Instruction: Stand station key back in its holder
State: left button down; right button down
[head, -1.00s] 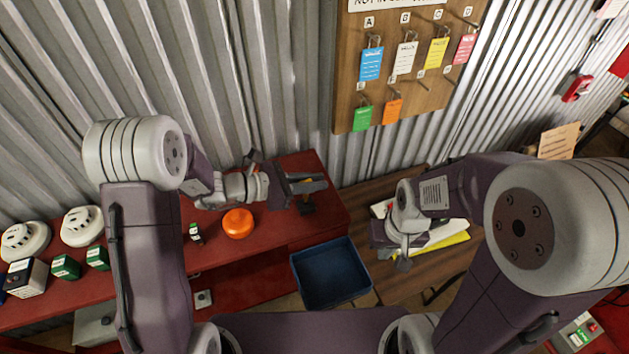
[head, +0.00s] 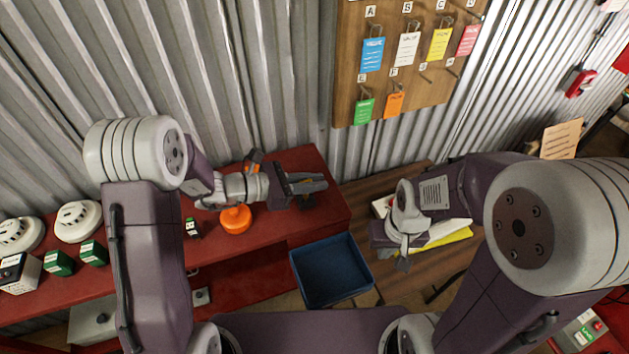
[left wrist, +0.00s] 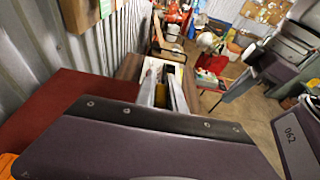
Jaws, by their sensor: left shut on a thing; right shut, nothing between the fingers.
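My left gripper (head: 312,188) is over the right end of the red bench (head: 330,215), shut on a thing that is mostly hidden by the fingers. I take it for the station key; its outline is not clear. In the left wrist view a yellowish patch (left wrist: 161,95) shows between the fingers, but I cannot tell whether it is the key or something behind. My right gripper (head: 403,263) is shut and empty above the brown table (head: 438,275). I cannot make out the holder for certain.
An orange rounded object (head: 235,220) stands on the bench by my left wrist. A blue bin (head: 332,272) is below the bench end. Tags hang on a wooden board (head: 350,95) on the corrugated wall. White detectors (head: 78,221) and green boxes (head: 93,253) are at left.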

pick_arm(q)
jog(key=shift+f, duration=0.3)
jog(key=c, duration=1.3)
grip_release()
jog(key=shift+c, duration=0.2)
jog(key=b+v, duration=0.1)
jog(key=v, duration=0.8)
jog(key=shift+f, duration=0.1)
